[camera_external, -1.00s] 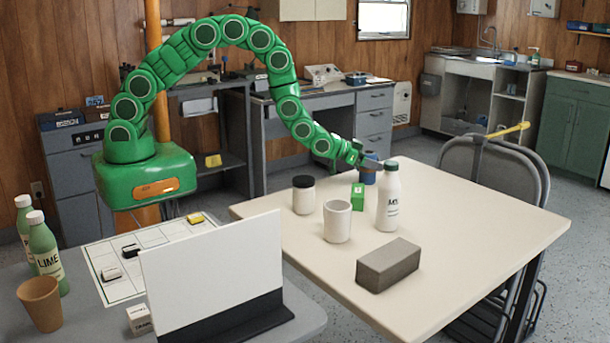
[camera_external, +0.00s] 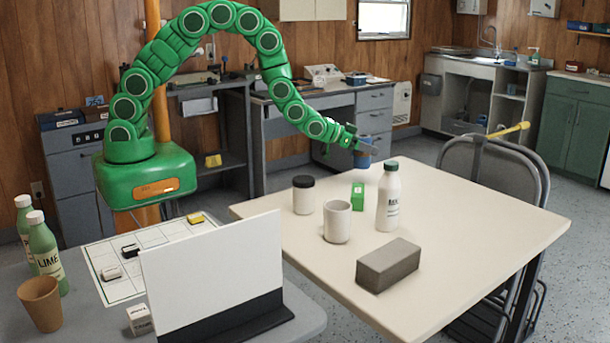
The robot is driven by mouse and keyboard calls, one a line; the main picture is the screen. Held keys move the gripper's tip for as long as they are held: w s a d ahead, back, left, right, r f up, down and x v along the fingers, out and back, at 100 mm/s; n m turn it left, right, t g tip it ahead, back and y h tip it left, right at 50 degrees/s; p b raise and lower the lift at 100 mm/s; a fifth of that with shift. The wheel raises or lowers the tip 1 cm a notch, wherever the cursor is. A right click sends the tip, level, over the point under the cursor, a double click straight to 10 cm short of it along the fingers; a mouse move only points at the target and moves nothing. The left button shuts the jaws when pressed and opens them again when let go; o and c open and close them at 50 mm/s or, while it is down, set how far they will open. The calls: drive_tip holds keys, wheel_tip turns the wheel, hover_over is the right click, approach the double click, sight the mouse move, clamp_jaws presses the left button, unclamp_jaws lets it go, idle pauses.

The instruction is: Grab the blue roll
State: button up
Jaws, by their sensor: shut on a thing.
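The blue roll (camera_external: 363,158) is held up above the far edge of the cream table (camera_external: 455,275). My gripper (camera_external: 362,149), at the end of the green arm, is shut on the blue roll. The roll appears clear of the tabletop, behind the small green box. Part of the roll is hidden by the gripper's fingers.
A small green box (camera_external: 357,197), a white bottle (camera_external: 388,205), a jar with a black lid (camera_external: 303,197), a white cup (camera_external: 337,222) and a grey brick (camera_external: 388,265) stand on the table. The table's right side is clear. A white panel (camera_external: 215,275) stands in front.

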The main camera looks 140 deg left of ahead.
sight(360, 136)
drive_tip(key=d+r, duration=0.1)
drive_tip(key=s+d+r, duration=0.1)
drive_tip(key=r, duration=0.1)
drive_tip(key=shift+s+r, duration=0.15)
drive_tip(key=shift+s, duration=0.05)
drive_tip(key=v, duration=1)
